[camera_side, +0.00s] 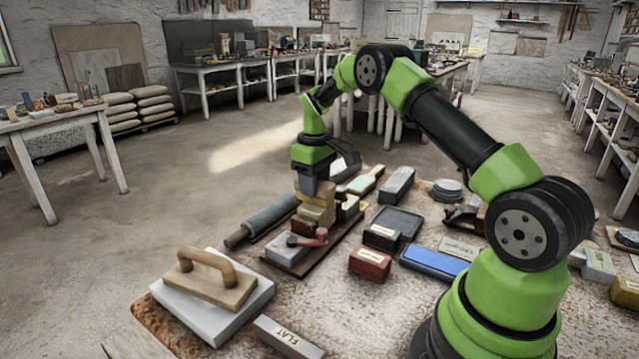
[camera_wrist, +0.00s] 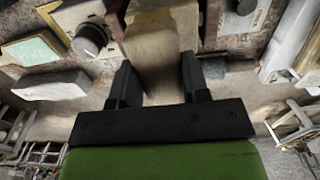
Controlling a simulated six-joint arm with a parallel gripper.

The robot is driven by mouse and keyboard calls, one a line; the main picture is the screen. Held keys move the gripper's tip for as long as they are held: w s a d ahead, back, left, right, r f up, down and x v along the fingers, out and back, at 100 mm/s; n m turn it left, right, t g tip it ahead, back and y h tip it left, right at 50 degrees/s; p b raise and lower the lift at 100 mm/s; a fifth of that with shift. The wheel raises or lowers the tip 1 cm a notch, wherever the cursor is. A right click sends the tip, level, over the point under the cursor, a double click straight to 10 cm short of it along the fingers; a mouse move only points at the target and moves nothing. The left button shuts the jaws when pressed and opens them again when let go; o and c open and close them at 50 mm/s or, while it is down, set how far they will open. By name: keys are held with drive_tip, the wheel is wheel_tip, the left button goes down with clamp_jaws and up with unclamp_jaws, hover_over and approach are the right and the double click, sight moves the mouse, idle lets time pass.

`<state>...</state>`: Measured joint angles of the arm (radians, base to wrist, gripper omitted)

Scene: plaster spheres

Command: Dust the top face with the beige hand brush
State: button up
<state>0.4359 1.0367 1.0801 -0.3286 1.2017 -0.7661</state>
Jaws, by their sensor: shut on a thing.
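My gripper (camera_side: 314,190) points down over the work table. Its two dark fingers (camera_wrist: 157,80) are closed on a long beige block, which I take for the beige hand brush (camera_wrist: 155,55). In the side view the brush (camera_side: 317,214) shows as a tan block just under the fingers. It sits at or just above a dark board with a fixture, a grey block (camera_side: 287,254) and a red-handled part (camera_side: 308,238). Whether the brush touches a surface below is hidden. I cannot tell which surface is the top face.
A wooden-handled float (camera_side: 208,278) rests on a pale slab at the front left. A dark roller (camera_side: 265,218) lies left of the fixture.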

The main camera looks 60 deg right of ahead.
drive_tip(key=shift+w, duration=1.1)
drive_tip(key=shift+s, duration=2.25)
drive_tip(key=shift+w+r, duration=0.35)
drive_tip(key=shift+w, duration=0.25)
drive_tip(key=shift+w+r, duration=0.3)
drive_tip(key=shift+w, duration=0.25)
drive_tip(key=shift+f, duration=0.7)
drive_tip(key=shift+w, duration=1.1)
